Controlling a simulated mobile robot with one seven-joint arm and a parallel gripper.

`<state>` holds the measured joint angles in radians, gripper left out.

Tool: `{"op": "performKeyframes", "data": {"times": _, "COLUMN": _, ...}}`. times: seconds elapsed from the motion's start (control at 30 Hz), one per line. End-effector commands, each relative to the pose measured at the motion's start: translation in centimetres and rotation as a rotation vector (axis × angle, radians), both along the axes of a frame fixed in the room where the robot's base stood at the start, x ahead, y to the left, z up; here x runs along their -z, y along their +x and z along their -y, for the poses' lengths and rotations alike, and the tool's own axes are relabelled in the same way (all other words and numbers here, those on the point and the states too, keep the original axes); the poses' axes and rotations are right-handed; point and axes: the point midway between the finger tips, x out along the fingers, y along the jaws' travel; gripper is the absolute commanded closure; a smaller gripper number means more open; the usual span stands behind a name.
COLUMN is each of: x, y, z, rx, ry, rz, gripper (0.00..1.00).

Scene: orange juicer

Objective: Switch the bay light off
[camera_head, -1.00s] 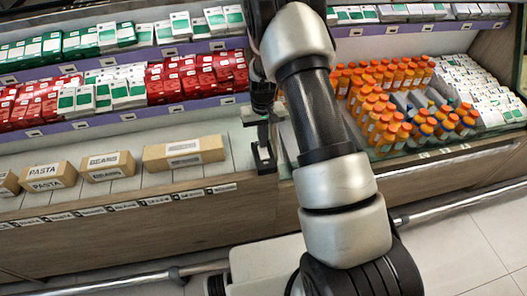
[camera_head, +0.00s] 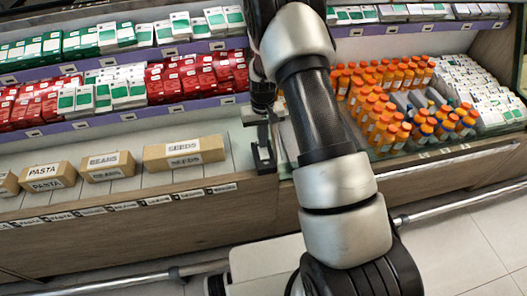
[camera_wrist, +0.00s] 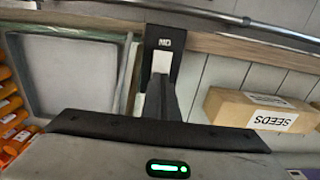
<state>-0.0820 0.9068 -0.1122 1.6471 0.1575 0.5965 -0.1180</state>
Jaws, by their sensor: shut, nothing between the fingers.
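A small switch with a black plate and a pale rocker (camera_wrist: 161,62) stands at the bay's front edge, between the boxes and the bottles. Its plate has white letters, which look upside down in the wrist view. The switch also shows in the head view (camera_head: 264,157), just left of my arm. My gripper (camera_wrist: 160,97) is shut and empty. Its dark fingers point at the switch and cover part of it in the wrist view. I cannot tell whether they touch it. The light itself is not clearly in view.
A SEEDS box (camera_head: 185,152), a BEANS box (camera_head: 107,166) and a PASTA box (camera_head: 47,176) lie left of the switch. An empty tray (camera_wrist: 75,75) and orange-capped bottles (camera_head: 385,100) lie on its other side. A metal rail (camera_head: 450,208) runs along the front.

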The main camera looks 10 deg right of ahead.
Motion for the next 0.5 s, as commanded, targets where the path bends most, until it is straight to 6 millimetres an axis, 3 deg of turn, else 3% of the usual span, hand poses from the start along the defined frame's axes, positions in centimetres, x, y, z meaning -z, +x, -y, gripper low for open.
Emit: {"op": "performKeyframes", "data": {"times": 0.5, "x": 0.70, "y": 0.00, "z": 0.00, "rx": 0.000, "ry": 0.000, "rz": 0.000, "gripper": 1.00}}
